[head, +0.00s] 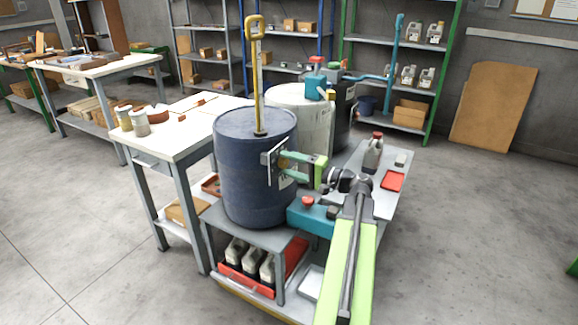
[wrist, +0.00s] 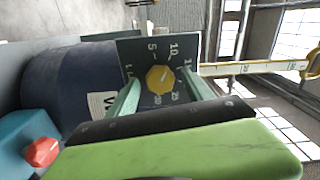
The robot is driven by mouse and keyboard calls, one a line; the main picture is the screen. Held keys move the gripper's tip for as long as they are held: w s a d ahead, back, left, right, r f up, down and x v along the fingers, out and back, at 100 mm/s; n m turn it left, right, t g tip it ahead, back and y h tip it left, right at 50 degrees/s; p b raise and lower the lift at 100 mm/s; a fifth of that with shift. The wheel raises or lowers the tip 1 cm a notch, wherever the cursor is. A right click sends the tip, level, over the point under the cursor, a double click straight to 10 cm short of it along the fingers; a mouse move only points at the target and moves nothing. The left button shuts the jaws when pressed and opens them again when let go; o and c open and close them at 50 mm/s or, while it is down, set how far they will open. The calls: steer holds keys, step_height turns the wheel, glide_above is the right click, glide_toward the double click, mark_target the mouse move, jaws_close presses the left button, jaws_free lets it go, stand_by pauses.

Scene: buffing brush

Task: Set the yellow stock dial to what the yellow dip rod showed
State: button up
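The yellow stock dial has a yellow knob (wrist: 159,79) on a dark square plate (wrist: 150,58) with white numbers around it; 5 and 10 read at the top, and I cannot tell where the knob points. The plate shows edge-on at the blue drum's side in the head view (head: 272,162). My gripper (wrist: 160,90) is open, its green fingers on either side of the knob; contact is unclear. It also shows beside the drum in the head view (head: 298,165). The yellow dip rod (head: 258,85) stands upright in the drum's top; its scale (wrist: 245,69) shows in the wrist view, too small to read.
The blue drum (head: 250,185) stands on a grey stand beside a white drum (head: 297,115) with a teal pump. A white table (head: 190,130) is behind left. Open floor lies on the right.

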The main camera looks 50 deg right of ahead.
steer(key=v, duration=1.7)
steer(key=shift+s, duration=0.2)
